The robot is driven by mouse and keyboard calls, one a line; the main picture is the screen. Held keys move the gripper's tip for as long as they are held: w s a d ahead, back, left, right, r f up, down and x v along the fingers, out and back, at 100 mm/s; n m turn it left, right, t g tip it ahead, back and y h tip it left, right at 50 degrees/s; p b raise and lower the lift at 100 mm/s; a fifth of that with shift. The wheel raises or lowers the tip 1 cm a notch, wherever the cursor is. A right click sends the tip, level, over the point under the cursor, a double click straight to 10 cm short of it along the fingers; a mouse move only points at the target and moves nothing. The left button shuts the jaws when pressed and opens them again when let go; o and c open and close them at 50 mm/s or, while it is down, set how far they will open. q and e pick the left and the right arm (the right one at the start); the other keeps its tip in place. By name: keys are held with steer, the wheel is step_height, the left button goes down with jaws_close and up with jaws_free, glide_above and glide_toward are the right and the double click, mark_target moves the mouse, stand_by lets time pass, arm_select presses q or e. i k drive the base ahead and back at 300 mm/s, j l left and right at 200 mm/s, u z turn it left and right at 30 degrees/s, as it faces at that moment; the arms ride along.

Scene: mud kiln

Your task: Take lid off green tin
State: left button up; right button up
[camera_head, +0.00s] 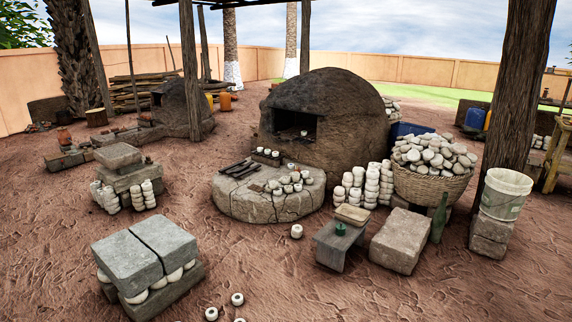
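A small green tin (340,229) stands on a low grey bench (330,255), right of the middle of the head view. It is too small in the picture to tell its lid from its body. A tan flat-topped block or box (352,214) sits just behind it on or beside the bench. Neither of my grippers shows in the head view.
A flat stone block (401,241) lies right of the bench, with a green bottle (438,218) beside it. A wicker basket (430,185), a white bucket (505,194) and a wooden post (516,90) stand further right. Open dirt (300,285) lies in front.

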mark_target(338, 232)
steer(key=i+l+z, duration=0.2)
steer(key=i+z, duration=0.25)
steer(key=i, duration=0.65)
steer(key=i+j+z, duration=0.25)
steer(key=i+z, duration=0.2)
steer(key=i, duration=0.65)
